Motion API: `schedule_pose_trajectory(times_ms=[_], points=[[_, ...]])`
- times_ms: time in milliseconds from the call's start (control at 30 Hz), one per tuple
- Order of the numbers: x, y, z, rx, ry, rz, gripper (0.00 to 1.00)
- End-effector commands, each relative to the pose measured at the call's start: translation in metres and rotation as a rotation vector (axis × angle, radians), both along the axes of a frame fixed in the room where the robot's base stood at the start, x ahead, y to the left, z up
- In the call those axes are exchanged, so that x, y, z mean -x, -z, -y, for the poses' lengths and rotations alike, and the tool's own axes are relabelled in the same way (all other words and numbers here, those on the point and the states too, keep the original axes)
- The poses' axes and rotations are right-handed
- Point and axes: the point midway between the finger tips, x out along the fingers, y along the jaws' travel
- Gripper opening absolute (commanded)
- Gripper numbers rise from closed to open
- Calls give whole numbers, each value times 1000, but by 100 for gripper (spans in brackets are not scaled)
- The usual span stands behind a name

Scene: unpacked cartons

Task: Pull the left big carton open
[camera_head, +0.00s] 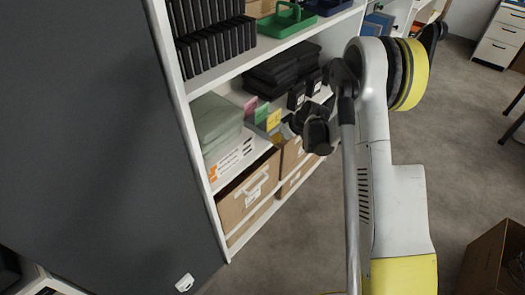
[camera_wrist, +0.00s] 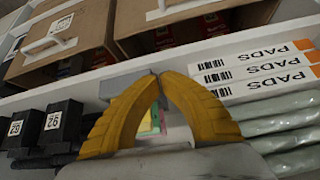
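Two big brown cartons with white handles sit side by side on the low shelf. The left big carton (camera_head: 248,190) is under the pads boxes, pushed into the shelf. In the wrist view, which is upside down, this carton (camera_wrist: 130,18) is at upper right; dark contents show at its rim. The other big carton (camera_head: 292,158) also shows at upper left in the wrist view (camera_wrist: 88,27). My gripper (camera_wrist: 157,74) has its yellow fingertips together, with nothing seen between them. It is in front of the shelf above the cartons, apart from them. In the head view my arm partly hides it.
White boxes marked PADS (camera_head: 232,158) and grey-green folded packs (camera_head: 214,122) stand on the shelf above. Black boxes (camera_wrist: 60,122) and coloured cards (camera_head: 273,120) are beside them. A dark panel (camera_head: 90,130) is at left. Another carton (camera_head: 491,260) stands on the floor at right.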

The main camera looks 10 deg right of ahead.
Motion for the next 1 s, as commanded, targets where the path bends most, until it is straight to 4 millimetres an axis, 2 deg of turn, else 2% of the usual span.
schedule_pose_trajectory(times_ms=[33, 100, 200, 433, 800, 1000], points=[[-5, 22, 3, -3, -17, 8, 0], [-8, 47, 5, -5, -43, 17, 0], [-9, 71, 6, -9, -67, 28, 0], [-14, 97, 2, -10, -85, 36, 0], [-46, 149, -22, -10, -85, 36, 0], [-57, 163, -29, -10, -83, 35, 0]])
